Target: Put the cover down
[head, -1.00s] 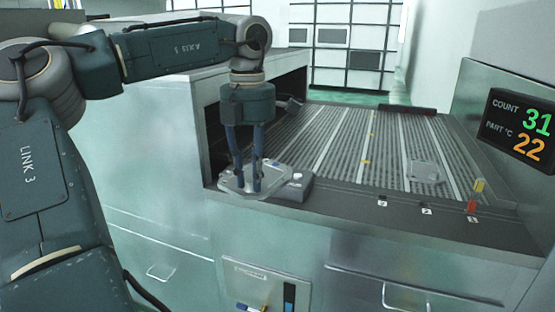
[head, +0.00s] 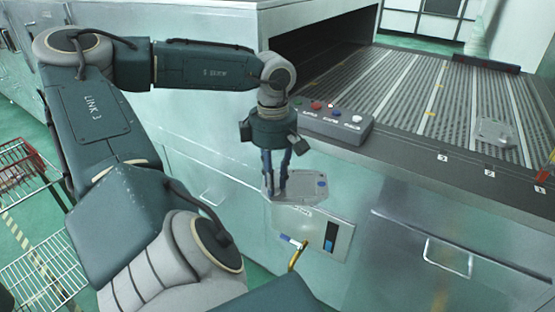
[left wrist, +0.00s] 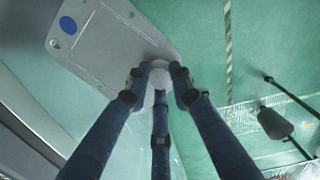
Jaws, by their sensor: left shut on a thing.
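The cover (head: 304,188) is a flat grey cast plate with a blue dot near one corner. My left gripper (head: 275,190) is shut on it at one end and holds it in front of the machine's side, below the belt's level. In the left wrist view the cover (left wrist: 100,35) reaches up and left from the fingertips (left wrist: 160,78), with green floor beyond it. The fingers hide part of its near end. My right gripper is not in view.
A conveyor belt (head: 400,85) carries another grey casting (head: 494,132). A button box (head: 335,122) sits at the belt's near corner. A wire rack (head: 50,265) and a red-rimmed wire basket (head: 22,165) stand at the left. Green floor shows between rack and machine.

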